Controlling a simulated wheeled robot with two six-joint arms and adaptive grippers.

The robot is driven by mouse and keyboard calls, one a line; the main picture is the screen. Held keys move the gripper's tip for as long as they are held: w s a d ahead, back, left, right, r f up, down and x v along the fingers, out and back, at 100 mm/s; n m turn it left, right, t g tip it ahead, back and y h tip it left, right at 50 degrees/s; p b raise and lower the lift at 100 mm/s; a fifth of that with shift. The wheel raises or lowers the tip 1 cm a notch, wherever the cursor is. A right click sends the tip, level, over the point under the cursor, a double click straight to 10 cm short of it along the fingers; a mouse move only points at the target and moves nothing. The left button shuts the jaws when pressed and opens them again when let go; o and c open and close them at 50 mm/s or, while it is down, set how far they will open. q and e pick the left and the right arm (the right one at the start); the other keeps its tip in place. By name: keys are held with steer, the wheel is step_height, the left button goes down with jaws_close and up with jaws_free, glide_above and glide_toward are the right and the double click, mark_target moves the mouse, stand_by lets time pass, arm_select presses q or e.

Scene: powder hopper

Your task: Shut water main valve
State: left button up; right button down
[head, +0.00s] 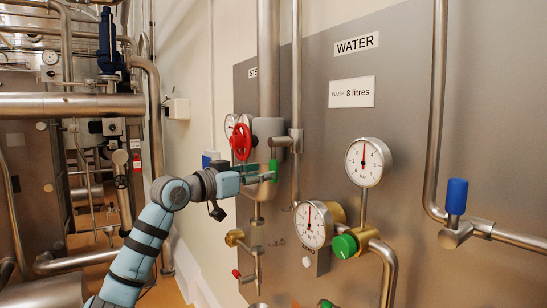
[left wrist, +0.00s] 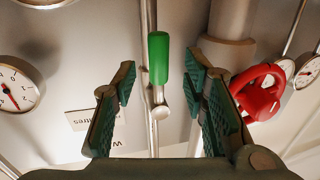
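A green lever handle (head: 274,170) hangs down from a silver fitting (head: 283,141) on a thin vertical pipe, left of the WATER label (head: 357,45). My left gripper (head: 262,175) is close to this handle in the head view. In the left wrist view, which looks upside down, the left gripper (left wrist: 160,100) is open, with one finger on each side of the picture. The green handle (left wrist: 158,58) shows in the gap between them. No finger visibly touches it. My right gripper is not in view.
A red handwheel (head: 241,142) is just above and left of my gripper. Two gauges (head: 368,162) (head: 313,225), a green knob (head: 344,245) and a blue handle (head: 456,195) are on the right. The wall panel (head: 400,100) lies close behind the pipes.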

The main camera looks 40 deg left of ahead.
mark_target(274, 182)
arm_select(q)
steer(key=w, duration=0.1)
steer(key=w+p, duration=0.1)
steer(key=w, duration=0.3)
steer(key=shift+d+r, duration=0.2)
steer(key=shift+d, duration=0.1)
steer(key=shift+w+f, duration=0.2)
steer(key=shift+w, duration=0.2)
steer(key=shift+s, duration=0.1)
jaws_close()
steer(key=shift+a, duration=0.15)
